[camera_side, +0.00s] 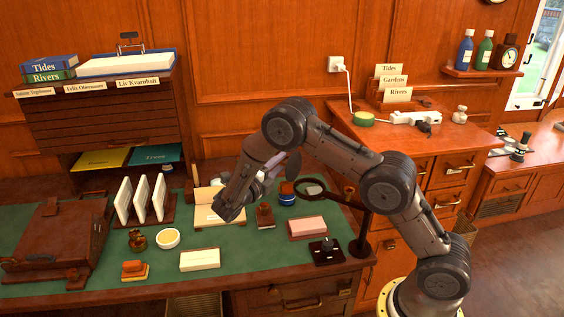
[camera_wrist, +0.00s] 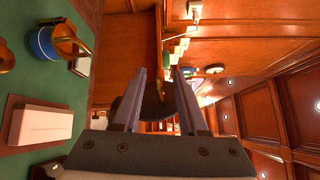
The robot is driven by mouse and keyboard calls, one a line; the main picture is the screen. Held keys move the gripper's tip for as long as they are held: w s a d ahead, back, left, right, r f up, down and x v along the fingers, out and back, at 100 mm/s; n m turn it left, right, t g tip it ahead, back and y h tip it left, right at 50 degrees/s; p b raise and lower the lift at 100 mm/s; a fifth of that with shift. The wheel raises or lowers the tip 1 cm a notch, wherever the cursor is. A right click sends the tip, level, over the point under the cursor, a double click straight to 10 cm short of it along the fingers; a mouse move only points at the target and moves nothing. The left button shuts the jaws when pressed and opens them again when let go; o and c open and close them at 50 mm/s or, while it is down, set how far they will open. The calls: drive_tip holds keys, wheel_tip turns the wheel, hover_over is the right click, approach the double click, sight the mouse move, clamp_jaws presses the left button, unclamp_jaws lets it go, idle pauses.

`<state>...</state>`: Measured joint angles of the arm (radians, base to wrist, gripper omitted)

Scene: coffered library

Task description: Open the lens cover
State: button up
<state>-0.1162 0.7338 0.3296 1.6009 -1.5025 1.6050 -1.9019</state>
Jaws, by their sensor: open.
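The magnifier stand (camera_side: 363,232) is dark, with a post and a side arm carrying a round lens ring near the right of the green desk top. A dark round disc, which looks like the lens cover (camera_side: 293,164), stands tilted up at the ring's left side. In the wrist view the dark cover (camera_wrist: 157,104) shows between and beyond my fingers. My gripper (camera_wrist: 159,74) is open, its fingers on either side of the disc in that view; contact cannot be told. In the side view my gripper (camera_side: 272,172) points right toward the disc, partly hidden by my arm.
A blue pot (camera_side: 287,195) and a pink block (camera_side: 307,227) stand near the magnifier; the pot (camera_wrist: 45,42) and block (camera_wrist: 40,125) also show in the wrist view. A black switch box (camera_side: 325,251) sits in front. The desk's front middle has free room.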

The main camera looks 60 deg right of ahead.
drive_tip(key=a, duration=1.1)
drive_tip(key=shift+s+a, duration=0.25)
drive_tip(key=s+d+r+m+g+y, duration=0.1)
drive_tip(key=s+d+r+m, duration=0.15)
drive_tip(key=r, duration=0.35)
drive_tip(key=s+d+r+m+g+y, duration=0.1)
drive_tip(key=d+r+m, duration=0.15)
drive_tip(key=r, duration=0.35)
drive_tip(key=s+d+r+m+y, duration=0.2)
drive_tip(key=s+r+m+y, duration=0.15)
drive_tip(key=s, duration=0.35)
drive_tip(key=s+d+r+m+y, duration=0.1)
drive_tip(key=s+r+m+y, duration=0.15)
drive_tip(key=s+m, duration=0.4)
drive_tip(key=s+a+f+m+t+y, duration=0.2)
drive_tip(key=s+a+m+t+y, duration=0.25)
drive_tip(key=s, duration=0.65)
drive_tip(key=a+f+m+t+y, duration=0.1)
drive_tip(key=a+f+m+y, duration=0.1)
drive_tip(key=a+m, duration=0.2)
drive_tip(key=s+a+f+m+t+y, duration=0.1)
drive_tip(key=a+f+m+y, duration=0.1)
drive_tip(key=m, duration=0.9)
drive_tip(key=a+y, duration=0.1)
drive_tip(key=a, duration=0.1)
drive_tip(key=shift+s+a+f, duration=0.25)
drive_tip(key=shift+a+f, duration=0.05)
drive_tip(key=shift+a, duration=0.1)
